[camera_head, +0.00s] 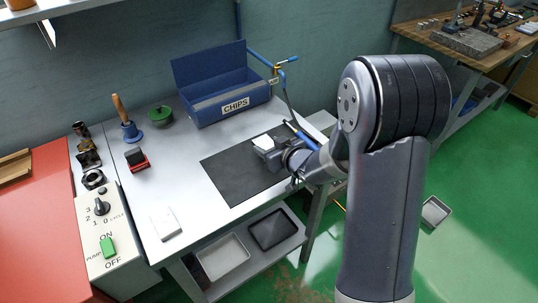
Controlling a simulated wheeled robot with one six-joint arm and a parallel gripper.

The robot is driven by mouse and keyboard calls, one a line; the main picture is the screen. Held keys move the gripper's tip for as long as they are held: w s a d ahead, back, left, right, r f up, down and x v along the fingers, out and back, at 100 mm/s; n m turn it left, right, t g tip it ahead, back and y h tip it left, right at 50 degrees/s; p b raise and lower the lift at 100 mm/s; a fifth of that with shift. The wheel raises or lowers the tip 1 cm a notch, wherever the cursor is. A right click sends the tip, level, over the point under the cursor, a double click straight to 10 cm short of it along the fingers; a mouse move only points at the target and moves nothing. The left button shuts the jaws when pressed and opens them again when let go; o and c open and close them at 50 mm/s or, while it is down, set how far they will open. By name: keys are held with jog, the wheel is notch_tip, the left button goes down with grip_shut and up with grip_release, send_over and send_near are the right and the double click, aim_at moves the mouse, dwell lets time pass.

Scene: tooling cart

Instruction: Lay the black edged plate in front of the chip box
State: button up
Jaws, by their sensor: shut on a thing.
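The blue chip box (235,105), marked CHIPS, stands at the back of the cart top with its lid raised. My gripper (270,149) is in front of the box, over the back right part of a dark mat (235,184). It is shut on a small white plate (263,142), partly hidden by the gripper. The plate's edge colour is too small to make out, and I cannot tell whether it touches the mat. Another pale plate (166,224) lies flat near the cart's front left edge.
A wood-handled blue tool (131,131), a green round object (160,114) and a red-black block (136,159) stand left of the box. A switch box (104,236) adjoins the left edge. The mat's left part is clear.

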jog(key=shift+f, duration=1.65)
jog(key=shift+f+b, duration=0.2)
jog(key=shift+b, duration=0.2)
jog(key=o, duration=1.4)
